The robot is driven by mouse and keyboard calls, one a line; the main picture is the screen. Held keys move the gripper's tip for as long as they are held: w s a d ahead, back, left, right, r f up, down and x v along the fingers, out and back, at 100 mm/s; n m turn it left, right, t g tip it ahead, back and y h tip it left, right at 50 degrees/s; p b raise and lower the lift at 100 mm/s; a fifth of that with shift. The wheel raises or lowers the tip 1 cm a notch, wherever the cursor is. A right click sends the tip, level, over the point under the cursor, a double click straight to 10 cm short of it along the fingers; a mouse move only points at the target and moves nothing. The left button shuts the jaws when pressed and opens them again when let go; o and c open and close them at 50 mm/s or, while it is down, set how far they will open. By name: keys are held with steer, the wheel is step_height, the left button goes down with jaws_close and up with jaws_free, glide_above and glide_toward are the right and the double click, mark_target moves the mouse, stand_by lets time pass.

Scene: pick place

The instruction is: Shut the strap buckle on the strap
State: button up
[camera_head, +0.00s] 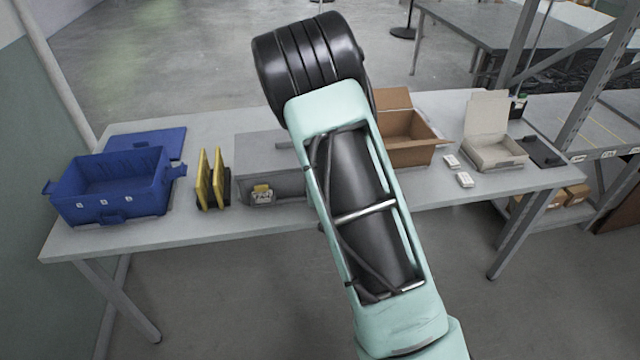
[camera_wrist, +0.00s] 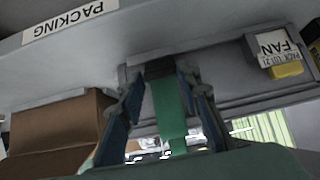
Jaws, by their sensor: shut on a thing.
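In the wrist view, which looks upside down, my gripper (camera_wrist: 160,76) has its two dark blue fingers on either side of a small dark block, which looks like the strap buckle (camera_wrist: 160,67). The gripper is shut on it. A green strap (camera_wrist: 171,115) runs from the buckle between the fingers. The buckle is close against the front of a grey case (camera_wrist: 222,90). Whether its parts are joined cannot be seen. In the head view the grey case (camera_head: 262,150) stands mid-table, and my arm hides the gripper, buckle and strap.
A white label and yellow piece (camera_head: 262,194) are at the case's front. Left are yellow upright panels (camera_head: 210,180), a blue crate (camera_head: 110,205) and a blue lid (camera_head: 150,140). Right are a cardboard box (camera_head: 405,155), small white boxes (camera_head: 465,180) and a white open box (camera_head: 495,150).

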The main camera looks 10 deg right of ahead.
steer(key=w+r+g+p, duration=0.1)
steer(key=p, duration=0.2)
steer(key=shift+d+r+g, duration=0.1)
steer(key=shift+r+g, duration=0.05)
steer(key=shift+g, duration=0.25)
steer(key=shift+w+g+p, duration=0.2)
steer(key=shift+g+p, duration=0.2)
steer(key=shift+p, duration=0.4)
steer(key=shift+f, duration=0.25)
steer(key=o, duration=1.1)
steer(key=shift+r, duration=0.1)
steer(key=v, duration=1.1)
steer(key=shift+s+r, duration=0.15)
steer(key=shift+r, duration=0.25)
